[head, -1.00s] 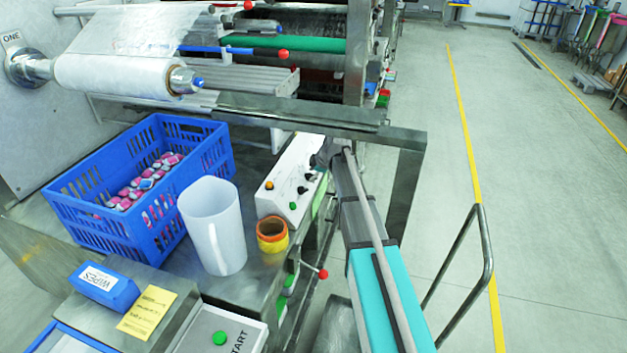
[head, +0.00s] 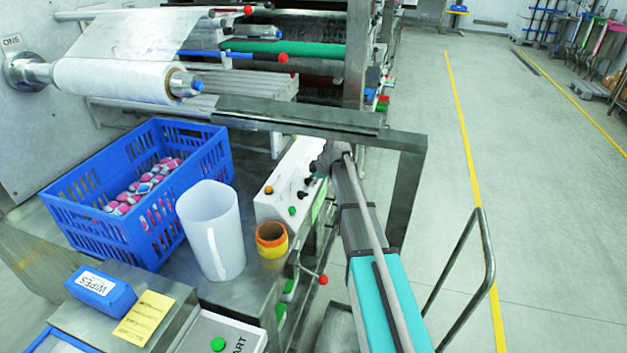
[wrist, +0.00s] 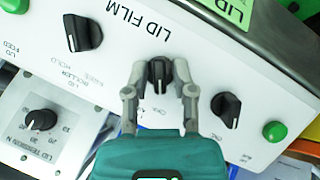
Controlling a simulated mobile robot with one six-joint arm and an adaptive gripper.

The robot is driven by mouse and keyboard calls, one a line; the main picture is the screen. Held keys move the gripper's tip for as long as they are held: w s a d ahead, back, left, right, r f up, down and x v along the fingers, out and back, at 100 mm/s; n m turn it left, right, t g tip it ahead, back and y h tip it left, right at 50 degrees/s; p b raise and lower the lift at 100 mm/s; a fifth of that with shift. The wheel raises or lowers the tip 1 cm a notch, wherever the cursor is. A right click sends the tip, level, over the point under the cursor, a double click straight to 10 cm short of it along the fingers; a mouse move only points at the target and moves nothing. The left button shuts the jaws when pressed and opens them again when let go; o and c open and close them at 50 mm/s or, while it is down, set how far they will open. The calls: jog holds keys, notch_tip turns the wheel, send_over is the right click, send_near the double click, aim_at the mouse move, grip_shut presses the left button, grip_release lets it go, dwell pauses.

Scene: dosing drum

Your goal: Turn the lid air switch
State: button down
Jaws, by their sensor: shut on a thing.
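In the wrist view, a white panel marked LID FILM (wrist: 215,55) carries several black rotary switches. My gripper (wrist: 160,82) has its two fingers on either side of the middle black switch (wrist: 157,70) and is shut on it. The small lettering by this switch is partly hidden and too small to read surely. Another black switch (wrist: 226,108) is to the right and one (wrist: 82,33) to the left, both apart from the fingers. In the head view, my gripper (head: 321,165) is at the right end of the white control box (head: 285,192); its fingertips are hard to make out.
Green buttons (wrist: 274,131) sit at the panel's ends. A LID TENSION dial (wrist: 40,121) is at the lower left. A blue crate (head: 110,245), a white jug (head: 212,235) and tape rolls (head: 271,240) stand left of my arm. A metal frame post (head: 405,190) rises close on the right.

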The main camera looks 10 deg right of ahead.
jog(key=shift+a, duration=0.45)
jog(key=shift+m+g+y+p, duration=0.35)
jog(key=shift+m+g, duration=0.25)
jog(key=shift+m, duration=0.5)
jog(key=m+g+y, duration=0.1)
jog(key=m+g, duration=0.1)
jog(key=m, duration=0.1)
jog(key=shift+w, duration=0.2)
jog(key=m+g, duration=0.1)
jog(key=m, duration=0.1)
jog(key=m+y, duration=0.1)
jog(key=m, duration=0.1)
jog(key=shift+g+y+b, duration=0.25)
jog(key=shift+g+b, duration=0.15)
